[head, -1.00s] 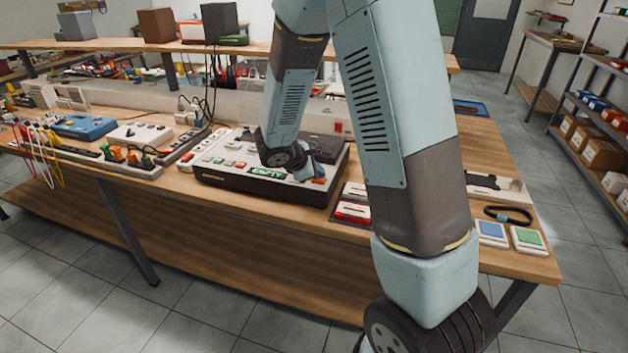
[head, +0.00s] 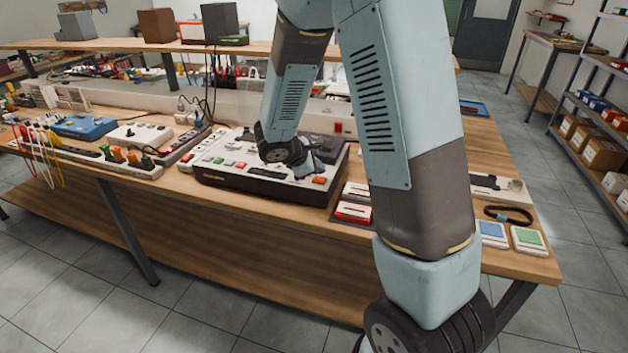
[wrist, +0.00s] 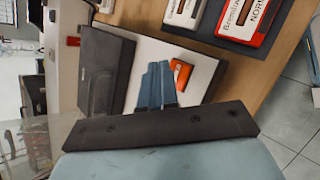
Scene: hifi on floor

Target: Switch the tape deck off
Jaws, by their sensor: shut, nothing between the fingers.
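The tape deck (head: 245,183), a low black box with a cream top and several small buttons, sits on the workbench. Its display strip shows no lit text. My gripper (head: 316,172) is over the right part of the deck's top, beside an orange-red button (head: 319,180). In the wrist view the deck's pale top (wrist: 141,62) carries a dark cassette lid. My two blue fingers (wrist: 158,84) are together and empty, alongside the orange-red button (wrist: 181,73). I cannot tell whether the fingertips touch the deck.
Cassettes (head: 353,212) lie right of the deck, with a black strap (head: 508,215) and blue and green square boxes farther right. A power strip (head: 182,147) and cables are to the left. A shelf with boxes runs above the back of the bench.

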